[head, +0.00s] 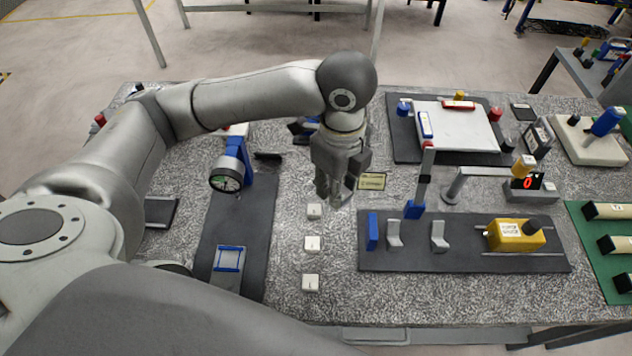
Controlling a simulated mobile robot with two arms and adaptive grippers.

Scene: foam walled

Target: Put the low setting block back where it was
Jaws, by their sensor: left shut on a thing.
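My left gripper (336,197) points down over the table, a little beyond the column of small white blocks. It is shut on a small light-grey piece, mostly hidden between the fingers, which I take to be the low setting block. I cannot tell whether that piece touches the table. White blocks stand in a row toward the near edge: a far one (314,211), a middle one (312,243) and a near one (310,282). Their markings are too small to read. My right gripper is not in view.
A dial gauge (225,179) on a blue stand and a dark mat (258,235) lie left. A yellow-framed label (373,181) lies right of the gripper. A dark fixture mat (460,262) with grey brackets and a yellow block (515,235) fills the near right.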

